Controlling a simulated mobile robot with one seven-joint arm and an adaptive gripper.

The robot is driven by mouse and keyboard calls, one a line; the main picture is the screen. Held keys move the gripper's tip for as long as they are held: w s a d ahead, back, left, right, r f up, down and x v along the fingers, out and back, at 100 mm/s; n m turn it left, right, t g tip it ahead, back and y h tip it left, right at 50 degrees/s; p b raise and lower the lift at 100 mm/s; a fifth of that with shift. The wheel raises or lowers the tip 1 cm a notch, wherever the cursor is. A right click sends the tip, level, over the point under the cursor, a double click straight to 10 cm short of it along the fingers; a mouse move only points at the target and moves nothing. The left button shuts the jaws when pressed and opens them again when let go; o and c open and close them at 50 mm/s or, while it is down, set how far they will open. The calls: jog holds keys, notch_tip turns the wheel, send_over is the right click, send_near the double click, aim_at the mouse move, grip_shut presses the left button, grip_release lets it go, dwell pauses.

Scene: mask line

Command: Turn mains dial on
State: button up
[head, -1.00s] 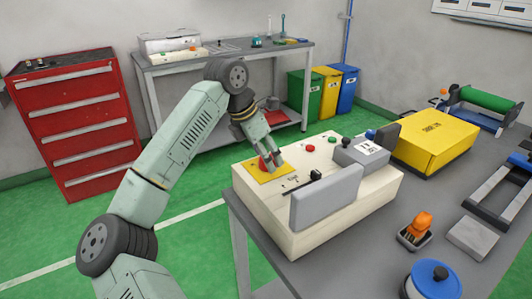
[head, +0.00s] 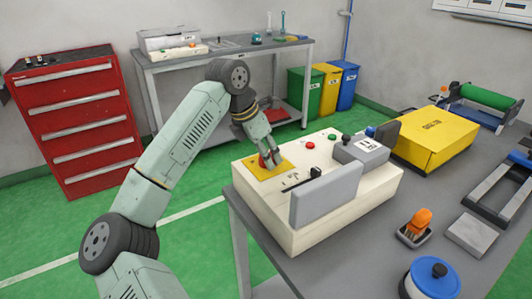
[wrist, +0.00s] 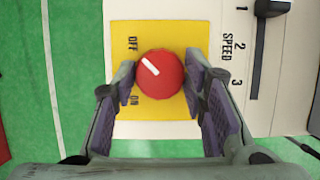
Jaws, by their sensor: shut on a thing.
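The mains dial (wrist: 160,78) is a round red knob with a white pointer mark, on a yellow plate (wrist: 185,30) printed OFF and ON. In the wrist view the white mark points up and left, toward the OFF label. My gripper (wrist: 165,85) is shut on the dial, with one finger on each side of it. In the head view my gripper (head: 268,160) reaches down onto the yellow plate at the left end of the cream machine panel (head: 262,208), and its fingers hide part of the dial.
A SPEED slider (wrist: 258,50) lies right of the plate, marked with numbers. Red (head: 310,145) and green (head: 332,136) buttons and a grey upright guard (head: 325,196) stand on the panel. A yellow box (head: 432,140) sits further right on the grey table (head: 365,240).

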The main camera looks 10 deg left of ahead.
jog(key=shift+c, duration=0.7)
jog(key=shift+f+n+b, duration=0.1)
jog(key=shift+n+b, duration=0.2)
jog(key=shift+b, duration=0.15)
jog(key=n+b, duration=0.1)
jog(key=n+y+b, duration=0.1)
jog(key=b, duration=0.1)
jog(key=shift+s+f+n+t, duration=0.1)
jog(key=shift+f+n+t, duration=0.05)
jog(key=shift+n+t, duration=0.15)
jog(key=n+y+b, duration=0.1)
jog(key=n+b, duration=0.1)
jog(key=n+y+b, duration=0.1)
jog(key=n+b, duration=0.2)
jog(key=shift+d+t, duration=0.15)
jog(key=shift+t, duration=0.25)
jog(key=n+y+b, duration=0.1)
jog(key=n, duration=0.1)
jog(key=n+b, duration=0.2)
jog(key=n, duration=0.1)
jog(key=shift+d+y, duration=0.15)
jog(key=shift+y, duration=0.25)
jog(key=n+b, duration=0.1)
jog(key=n, duration=0.1)
jog(key=n+g+y+b, duration=0.1)
jog(key=n, duration=0.1)
jog(key=shift+d+r+n+y, duration=0.1)
jog(key=shift+r+n+y, duration=0.1)
jog(key=shift+n+y, duration=0.1)
jog(key=shift+g, duration=0.3)
